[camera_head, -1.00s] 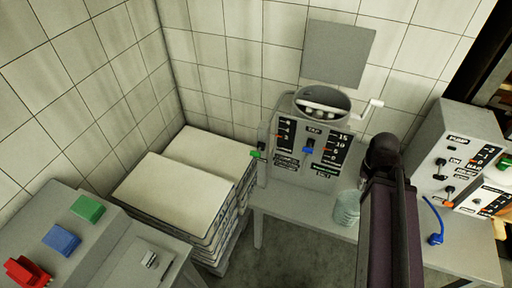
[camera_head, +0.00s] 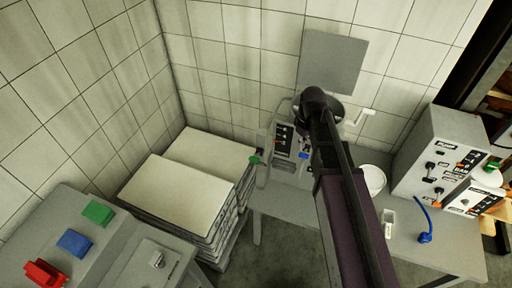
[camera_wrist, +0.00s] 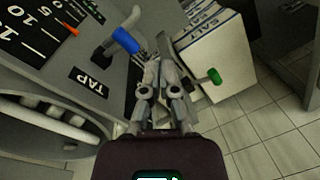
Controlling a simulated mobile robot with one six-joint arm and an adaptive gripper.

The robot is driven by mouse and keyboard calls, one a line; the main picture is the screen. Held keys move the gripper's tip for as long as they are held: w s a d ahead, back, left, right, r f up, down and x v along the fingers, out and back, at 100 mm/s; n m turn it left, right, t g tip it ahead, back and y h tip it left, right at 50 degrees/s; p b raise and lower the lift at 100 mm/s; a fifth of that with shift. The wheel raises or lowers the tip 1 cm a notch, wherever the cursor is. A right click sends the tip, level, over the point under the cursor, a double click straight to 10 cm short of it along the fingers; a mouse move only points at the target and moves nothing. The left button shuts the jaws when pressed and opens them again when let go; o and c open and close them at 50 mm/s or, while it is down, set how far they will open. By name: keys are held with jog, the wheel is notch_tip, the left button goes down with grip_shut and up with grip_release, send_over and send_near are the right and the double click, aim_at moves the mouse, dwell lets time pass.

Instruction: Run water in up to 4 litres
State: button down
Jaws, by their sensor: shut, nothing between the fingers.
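The grey machine (camera_head: 265,180) with a drum on top stands on the bench against the tiled wall. Its front has a number scale (camera_head: 281,138) and a blue lever (camera_head: 303,155); a green lever (camera_head: 255,160) sticks out at its left side. In the wrist view, the panel carries a TAP label (camera_wrist: 88,88), a 5-10-15 scale (camera_wrist: 28,38) with an orange pointer, and the blue lever (camera_wrist: 125,40). My gripper (camera_wrist: 155,66) is shut and empty, its tips beside the blue lever; I cannot tell if they touch. The green lever (camera_wrist: 214,75) is to its right. My arm hides part of the panel in the head view.
A pump box (camera_head: 440,150) with knobs and a blue hooked tube (camera_head: 425,225) are on the bench at right, near a white round dish (camera_head: 373,180). Stacked salt sacks (camera_head: 170,195) stand left of the bench. A console with red, blue and green switches (camera_head: 72,243) is front left.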

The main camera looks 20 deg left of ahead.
aim_at(255, 158)
jog(key=a+r+n+p, duration=0.2)
jog(key=a+n, duration=0.1)
jog(key=a, duration=0.5)
jog(key=a+r+n+p, duration=0.2)
jog(key=a+r+n, duration=0.1)
jog(key=a, duration=0.5)
jog(key=shift+w+n+g, duration=0.35)
jog(key=shift+n+g, duration=0.05)
jog(key=shift+f, duration=0.2)
jog(key=s+f+b, duration=0.1)
jog(key=f+b, duration=0.7)
jog(key=b, duration=0.1)
jog(key=s+f+b, duration=0.1)
jog(key=f+b, duration=0.3)
jog(key=f, duration=0.1)
jog(key=shift+s+a+b, duration=0.15)
jog(key=shift+s+b, duration=0.15)
jog(key=shift+f, duration=0.15)
jog(key=shift+s, duration=0.1)
